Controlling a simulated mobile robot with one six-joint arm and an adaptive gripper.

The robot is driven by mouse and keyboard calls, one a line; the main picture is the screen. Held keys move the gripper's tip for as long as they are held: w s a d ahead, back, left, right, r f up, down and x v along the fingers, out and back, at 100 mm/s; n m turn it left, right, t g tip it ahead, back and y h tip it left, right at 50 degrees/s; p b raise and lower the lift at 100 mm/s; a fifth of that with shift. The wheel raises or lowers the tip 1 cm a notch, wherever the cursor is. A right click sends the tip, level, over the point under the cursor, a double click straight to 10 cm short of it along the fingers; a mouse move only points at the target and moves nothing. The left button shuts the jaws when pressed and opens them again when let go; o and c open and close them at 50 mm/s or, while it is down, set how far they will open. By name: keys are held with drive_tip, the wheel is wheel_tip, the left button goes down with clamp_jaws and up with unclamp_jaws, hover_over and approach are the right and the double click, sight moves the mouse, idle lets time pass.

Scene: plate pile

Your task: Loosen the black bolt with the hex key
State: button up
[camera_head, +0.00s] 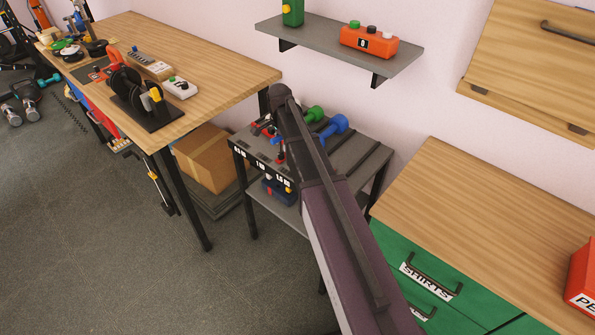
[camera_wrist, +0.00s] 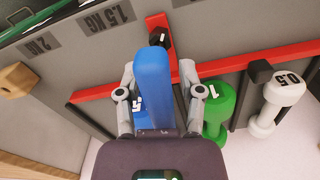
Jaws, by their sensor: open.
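I cannot make out the black bolt or the hex key for certain in either view. In the wrist view my gripper (camera_wrist: 156,88) is open, with one finger on each side of a blue dumbbell (camera_wrist: 152,70). I cannot tell whether the fingers touch it. The blue dumbbell also shows in the head view (camera_head: 335,126) on a grey rack (camera_head: 355,155). In the head view my arm hides the gripper and part of the rack.
A green dumbbell (camera_wrist: 218,112) and a white dumbbell (camera_wrist: 276,104) stand right of the gripper. Red bars (camera_wrist: 235,65) run across the rack. A workbench (camera_head: 215,75) with black apparatus (camera_head: 150,118) is at left. Green drawers (camera_head: 450,265) are at right. Open floor lies front left.

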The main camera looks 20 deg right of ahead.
drive_tip(key=shift+m, duration=0.6)
drive_tip(key=shift+r+p, duration=0.45)
wheel_tip(320, 180, up, 13)
drive_tip(key=p, duration=1.3)
drive_tip(key=s+f+n+b, duration=0.2)
drive_tip(key=s+n, duration=0.5)
drive_tip(key=s, duration=0.4)
drive_tip(key=s+f+n+b, duration=0.3)
drive_tip(key=s+n, duration=0.5)
drive_tip(key=s, duration=0.4)
drive_tip(key=shift+s+a+f+b, duration=0.15)
drive_tip(key=shift+a+f+b, duration=0.1)
drive_tip(key=shift+f+b, duration=0.05)
drive_tip(key=shift+s, duration=0.1)
